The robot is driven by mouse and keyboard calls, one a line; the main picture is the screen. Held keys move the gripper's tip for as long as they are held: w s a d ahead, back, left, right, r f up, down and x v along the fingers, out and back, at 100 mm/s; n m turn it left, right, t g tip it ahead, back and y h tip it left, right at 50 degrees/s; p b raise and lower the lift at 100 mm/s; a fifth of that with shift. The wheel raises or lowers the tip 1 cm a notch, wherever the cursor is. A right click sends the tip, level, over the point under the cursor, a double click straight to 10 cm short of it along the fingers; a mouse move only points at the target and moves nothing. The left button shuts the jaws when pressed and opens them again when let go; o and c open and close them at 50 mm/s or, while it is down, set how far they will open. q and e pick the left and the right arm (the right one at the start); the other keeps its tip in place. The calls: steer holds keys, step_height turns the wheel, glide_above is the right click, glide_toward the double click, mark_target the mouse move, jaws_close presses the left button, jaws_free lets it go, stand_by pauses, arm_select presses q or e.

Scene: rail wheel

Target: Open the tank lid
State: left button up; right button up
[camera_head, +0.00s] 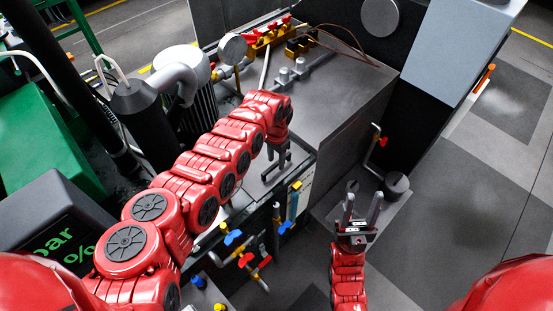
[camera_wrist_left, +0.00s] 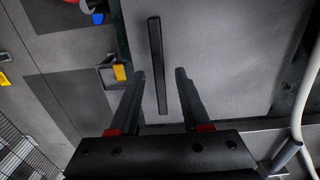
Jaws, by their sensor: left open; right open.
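The grey metal tank (camera_head: 335,95) stands in the upper middle of the head view. In the left wrist view, a flat grey panel that looks like its lid (camera_wrist_left: 215,50) carries a long black bar handle (camera_wrist_left: 156,50). My left gripper (camera_head: 280,160) is above the tank's near edge. In the left wrist view its open fingers (camera_wrist_left: 160,74) appear on either side of the handle's lower part, with nothing held; whether they touch it I cannot tell. My right gripper (camera_head: 362,200) is open and empty, low in front of the tank's right side.
A pressure gauge (camera_head: 232,48) and yellow-red valves (camera_head: 268,36) stand behind my left arm. Blue and red valve handles (camera_head: 247,257) lie below the tank's near edge. A dark screen (camera_head: 58,232) is at the left.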

arm_select(q)
jaws_close()
stand_by(0.3)
stand_by(1.2)
